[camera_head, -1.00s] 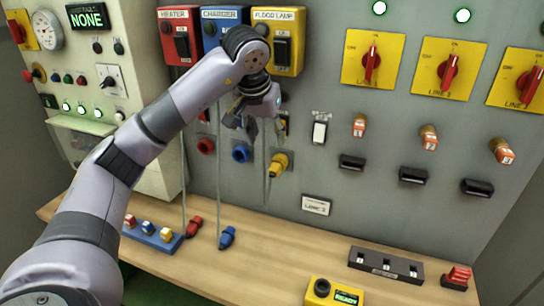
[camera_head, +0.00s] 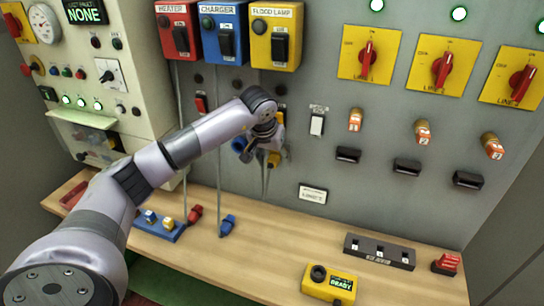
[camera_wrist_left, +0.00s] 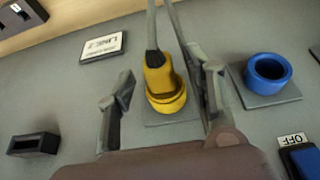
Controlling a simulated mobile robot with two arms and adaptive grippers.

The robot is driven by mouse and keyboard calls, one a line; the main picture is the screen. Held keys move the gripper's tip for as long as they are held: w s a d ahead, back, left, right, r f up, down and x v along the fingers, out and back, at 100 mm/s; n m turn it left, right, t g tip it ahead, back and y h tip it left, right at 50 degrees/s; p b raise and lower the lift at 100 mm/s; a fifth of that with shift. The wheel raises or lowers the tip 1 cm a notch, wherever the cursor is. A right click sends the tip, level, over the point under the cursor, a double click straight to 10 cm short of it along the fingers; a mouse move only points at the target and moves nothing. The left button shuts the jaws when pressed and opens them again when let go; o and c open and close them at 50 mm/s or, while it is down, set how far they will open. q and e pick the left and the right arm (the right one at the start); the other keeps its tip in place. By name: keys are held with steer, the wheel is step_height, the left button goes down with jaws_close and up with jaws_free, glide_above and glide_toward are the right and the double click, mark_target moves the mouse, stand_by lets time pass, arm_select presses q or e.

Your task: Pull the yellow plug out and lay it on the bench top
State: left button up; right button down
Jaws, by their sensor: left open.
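The yellow plug (camera_wrist_left: 160,78) sits in its socket on the grey wall panel, with a grey cable running from its end. In the head view the plug (camera_head: 274,160) is partly hidden by my gripper. My left gripper (camera_head: 264,157) is at the plug. In the left wrist view its two fingers (camera_wrist_left: 165,92) stand open on either side of the plug, with visible gaps. The wooden bench top (camera_head: 265,240) lies below the panel. My right gripper is not in view.
A blue socket (camera_wrist_left: 268,72) is beside the yellow one. A red plug (camera_head: 195,214) and a blue plug (camera_head: 228,225) lie on the bench. A yellow box (camera_head: 330,284) and a black block (camera_head: 380,250) stand to the right. The bench middle is clear.

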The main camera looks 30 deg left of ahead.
arm_select(q)
jaws_close()
stand_by(0.6)
steer(key=shift+s+d, duration=0.1)
steer(key=shift+s, duration=0.25)
steer(key=shift+s, duration=0.3)
steer(key=shift+s+d+b, duration=0.15)
steer(key=shift+s+d, duration=0.05)
steer(key=shift+s, duration=0.55)
steer(key=shift+s+d+b, duration=0.15)
steer(key=shift+s, duration=0.55)
steer(key=shift+s+d+b, duration=0.15)
steer(key=shift+s+d, duration=0.05)
steer(key=shift+s, duration=0.55)
